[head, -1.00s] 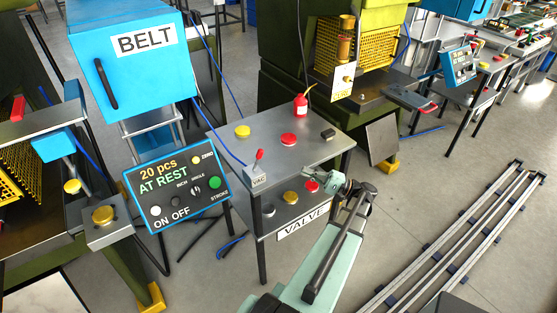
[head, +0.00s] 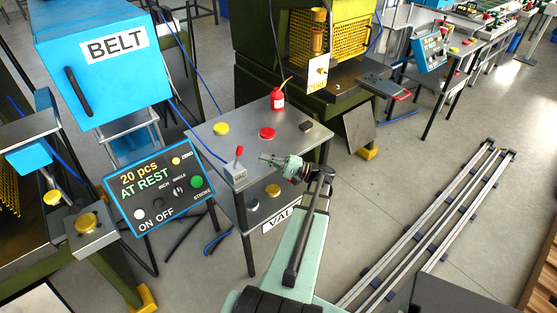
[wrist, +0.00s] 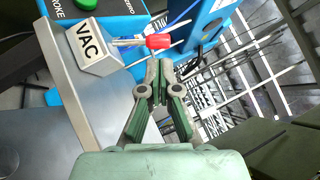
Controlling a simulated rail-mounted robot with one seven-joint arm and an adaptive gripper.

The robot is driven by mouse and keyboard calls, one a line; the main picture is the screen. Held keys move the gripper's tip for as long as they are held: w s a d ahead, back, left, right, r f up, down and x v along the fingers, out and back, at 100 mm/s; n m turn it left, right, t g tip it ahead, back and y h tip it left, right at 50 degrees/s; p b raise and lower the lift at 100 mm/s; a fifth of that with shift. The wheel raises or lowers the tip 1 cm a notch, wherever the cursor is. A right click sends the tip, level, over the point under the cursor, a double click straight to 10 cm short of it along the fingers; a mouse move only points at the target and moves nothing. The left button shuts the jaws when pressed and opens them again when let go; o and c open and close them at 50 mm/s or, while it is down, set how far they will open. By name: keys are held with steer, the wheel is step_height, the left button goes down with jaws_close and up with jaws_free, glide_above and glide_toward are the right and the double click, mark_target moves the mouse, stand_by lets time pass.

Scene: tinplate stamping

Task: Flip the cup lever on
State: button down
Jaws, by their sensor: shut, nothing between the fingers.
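The cup lever is a metal stem with a red tip (head: 239,151) on a small grey box marked VAC (head: 237,176). The box sits at the front left corner of a grey metal table (head: 205,147). In the head view the lever stands nearly upright. My gripper (head: 262,159) is to the right of the lever at about its height, shut and empty. In the wrist view the red tip (wrist: 158,41) shows just beyond my closed fingertips (wrist: 158,62), and the VAC box (wrist: 93,48) is to their left. I cannot tell whether they touch the tip.
A yellow button (head: 221,128), a red button (head: 267,133), a red bottle (head: 277,99) and a dark block (head: 309,127) are on the tabletop. A control panel (head: 158,188) reading AT REST stands left of the lever. A blue hose runs behind the box. Floor rails (head: 440,225) lie at right.

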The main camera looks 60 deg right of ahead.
mark_target(238, 157)
steer(key=p+x, duration=0.1)
steer(key=x, duration=0.4)
steer(key=shift+w+a+p, duration=0.1)
steer(key=shift+w+p, duration=0.2)
steer(key=shift+p, duration=0.1)
